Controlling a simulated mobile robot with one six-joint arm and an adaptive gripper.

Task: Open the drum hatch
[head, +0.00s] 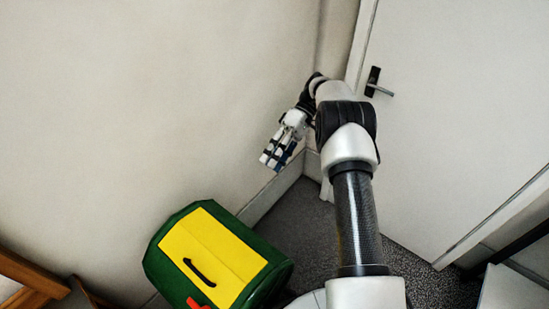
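The green drum (273,281) stands at the bottom, left of centre, tilted in the picture. Its yellow hatch (205,246) lies flat on the top face and looks closed. A black bar handle (199,272) sits on the hatch. A red piece (199,303), perhaps a latch, shows at the hatch's lower edge and is cut off by the frame. My gripper (269,164) is up and to the right of the drum, apart from it, and points down-left. Nothing shows in it. Its fingers are small and seen close together, so their opening is unclear.
A white door (460,130) with a dark lever handle (377,86) stands at the right. A plain wall (150,100) is behind the drum. Wooden bars (30,275) are at the lower left. Grey carpet (300,215) lies clear right of the drum.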

